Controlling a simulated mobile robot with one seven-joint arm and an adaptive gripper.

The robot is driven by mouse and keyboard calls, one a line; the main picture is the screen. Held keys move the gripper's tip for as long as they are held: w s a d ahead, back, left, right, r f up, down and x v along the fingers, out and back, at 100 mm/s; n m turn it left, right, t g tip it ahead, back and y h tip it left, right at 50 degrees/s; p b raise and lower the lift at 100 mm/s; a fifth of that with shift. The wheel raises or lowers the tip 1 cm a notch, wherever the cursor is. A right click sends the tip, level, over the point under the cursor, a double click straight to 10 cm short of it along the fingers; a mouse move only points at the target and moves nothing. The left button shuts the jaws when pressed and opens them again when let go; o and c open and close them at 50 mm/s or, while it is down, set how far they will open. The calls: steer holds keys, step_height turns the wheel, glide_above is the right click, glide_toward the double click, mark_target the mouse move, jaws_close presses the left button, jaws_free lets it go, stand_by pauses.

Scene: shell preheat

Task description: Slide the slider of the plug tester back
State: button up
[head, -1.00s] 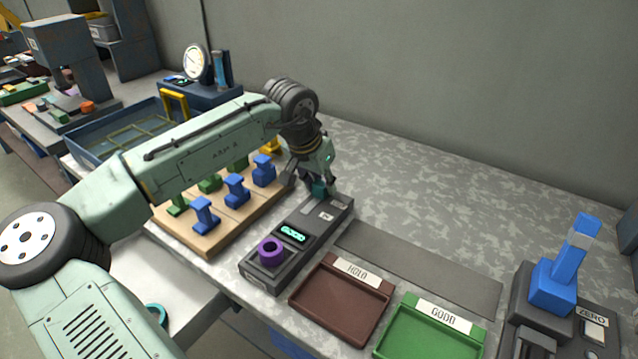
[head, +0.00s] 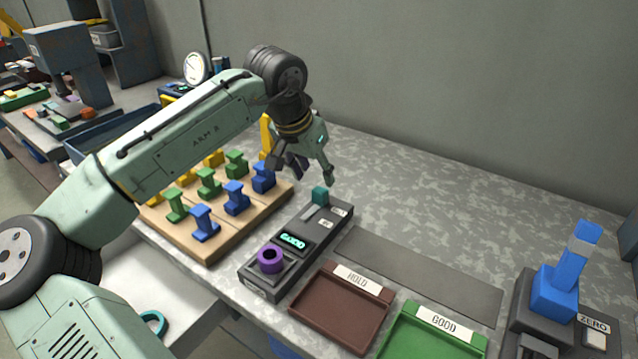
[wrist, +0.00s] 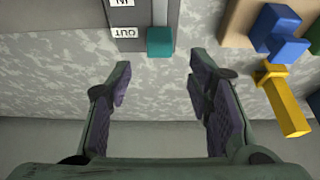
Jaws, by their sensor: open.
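The plug tester (head: 285,262) is a dark grey box on the bench with a lit green "GOOD" display (head: 292,241) and a purple ring (head: 270,259) at its near end. Its slider has a teal knob (head: 320,195), at the far end of a light track (head: 307,212). In the wrist view the knob (wrist: 160,42) sits at the tester's end, beside the label "OUT". My gripper (head: 308,172) is open and empty, above and apart from the knob. In the wrist view its two fingers (wrist: 160,85) are spread, with bare bench between them.
A wooden board (head: 215,245) with blue, green and yellow plugs stands left of the tester. A brown HOLD tray (head: 330,315) and a green GOOD tray (head: 425,335) are at the right. A grey strip (head: 420,272) lies behind them. The bench behind the tester is clear.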

steer(key=v, duration=0.5)
